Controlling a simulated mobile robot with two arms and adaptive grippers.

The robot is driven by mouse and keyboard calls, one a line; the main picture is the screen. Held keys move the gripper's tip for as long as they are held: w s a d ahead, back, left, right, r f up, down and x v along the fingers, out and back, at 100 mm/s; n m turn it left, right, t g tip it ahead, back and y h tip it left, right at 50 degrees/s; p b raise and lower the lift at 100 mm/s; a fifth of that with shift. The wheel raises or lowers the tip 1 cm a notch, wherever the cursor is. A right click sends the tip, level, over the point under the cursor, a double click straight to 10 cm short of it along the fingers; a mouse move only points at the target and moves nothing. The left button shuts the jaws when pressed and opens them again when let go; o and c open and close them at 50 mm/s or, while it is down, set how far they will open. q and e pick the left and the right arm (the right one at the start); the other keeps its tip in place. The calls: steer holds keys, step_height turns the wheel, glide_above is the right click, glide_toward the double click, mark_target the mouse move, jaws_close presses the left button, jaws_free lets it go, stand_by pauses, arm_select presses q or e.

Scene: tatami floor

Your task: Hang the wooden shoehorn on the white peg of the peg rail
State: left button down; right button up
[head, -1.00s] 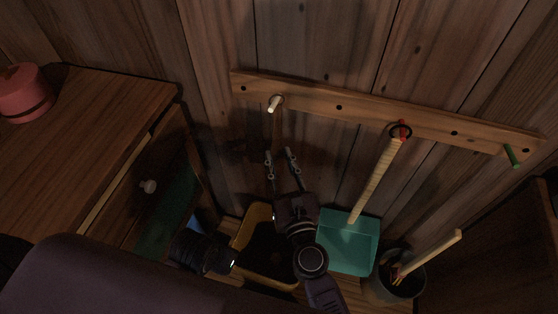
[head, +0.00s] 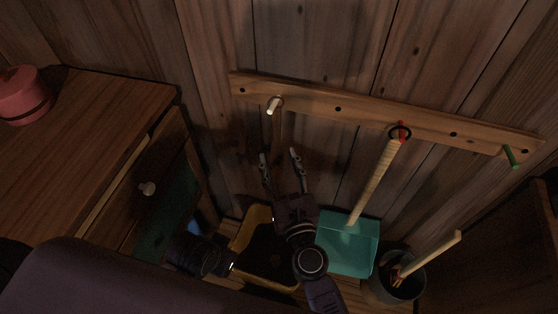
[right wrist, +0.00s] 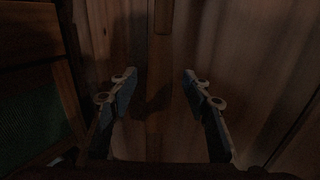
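The wooden shoehorn (head: 278,128) is a narrow brown strip, hanging roughly upright below the white peg (head: 272,106) at the left end of the peg rail (head: 340,107). A small loop shows at the peg and appears to be around it. The dim light makes the contact hard to see. My right gripper (head: 280,158) is open below the peg, one finger on each side of the shoehorn. In the right wrist view the shoehorn (right wrist: 160,85) runs between the spread fingers, apart from both. My left gripper's fingers are not visible.
A teal dustpan (head: 347,245) with a long handle hangs from the red peg (head: 402,130). The green peg (head: 510,156) is bare. Below are a yellow bin (head: 242,238) and a dark bucket (head: 408,288) holding sticks. A wooden cabinet (head: 100,110) with an open drawer stands at left.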

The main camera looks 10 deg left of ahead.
steer(key=shift+s+d, duration=0.15)
steer(key=shift+s, duration=0.05)
steer(key=v, duration=1.1)
steer(key=shift+s, duration=0.25)
